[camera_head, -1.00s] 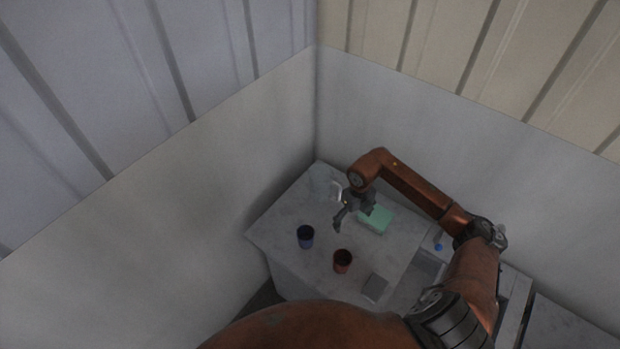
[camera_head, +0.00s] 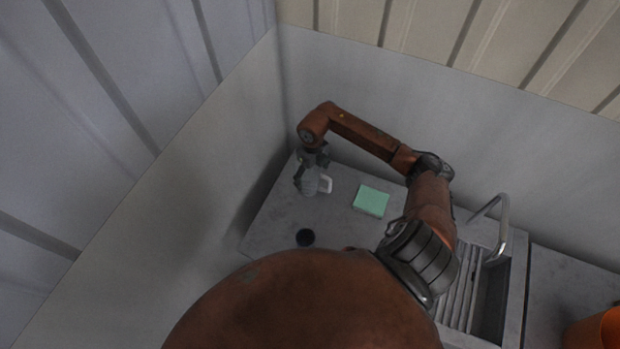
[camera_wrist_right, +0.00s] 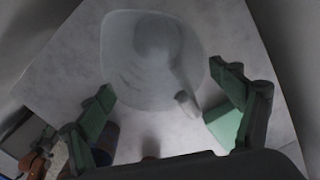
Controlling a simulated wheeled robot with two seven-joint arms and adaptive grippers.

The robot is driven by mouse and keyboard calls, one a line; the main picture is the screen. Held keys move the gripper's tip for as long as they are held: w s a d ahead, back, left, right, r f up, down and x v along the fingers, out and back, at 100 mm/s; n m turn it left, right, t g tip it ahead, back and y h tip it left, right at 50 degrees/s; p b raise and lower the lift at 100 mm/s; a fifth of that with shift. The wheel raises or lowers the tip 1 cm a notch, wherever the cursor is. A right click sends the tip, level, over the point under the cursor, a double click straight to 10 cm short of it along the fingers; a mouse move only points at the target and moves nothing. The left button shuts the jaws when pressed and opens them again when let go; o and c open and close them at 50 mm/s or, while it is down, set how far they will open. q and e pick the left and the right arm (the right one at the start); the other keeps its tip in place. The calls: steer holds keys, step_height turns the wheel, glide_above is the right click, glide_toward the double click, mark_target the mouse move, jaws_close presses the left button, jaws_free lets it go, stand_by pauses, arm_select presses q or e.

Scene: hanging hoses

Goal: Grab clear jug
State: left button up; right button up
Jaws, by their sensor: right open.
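The clear jug (camera_head: 311,187), translucent with a pale handle on its right side, stands on the grey counter near the back corner. My right gripper (camera_head: 312,172) is directly above and around it in the head view. In the right wrist view the jug (camera_wrist_right: 150,62) lies ahead of the gripper, its handle pointing down and right. The two fingers (camera_wrist_right: 165,98) are spread wide on either side, open and empty. Whether either finger touches the jug I cannot tell. My left gripper is not in view.
A green block (camera_head: 371,201) lies right of the jug on the counter (camera_head: 345,222). A dark cup (camera_head: 305,238) stands nearer me. A sink with a curved faucet (camera_head: 503,225) is to the right. An orange container (camera_head: 597,331) shows at lower right. Walls close in behind and left.

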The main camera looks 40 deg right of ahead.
steer(key=f, duration=0.1)
steer(key=w+f+p, duration=0.1)
steer(key=f, duration=0.1)
steer(key=shift+w+a+f+p, duration=0.1)
steer(key=shift+a+f+p, duration=0.1)
steer(key=shift+f+p, duration=0.1)
steer(key=shift+s+d+f, duration=0.15)
steer(key=shift+s+f, duration=0.05)
steer(key=shift+f, duration=0.75)
steer(key=shift+w, duration=0.1)
steer(key=c, duration=1.2)
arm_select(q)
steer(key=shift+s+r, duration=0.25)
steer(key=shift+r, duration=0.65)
arm_select(e)
steer(key=shift+c, duration=0.3)
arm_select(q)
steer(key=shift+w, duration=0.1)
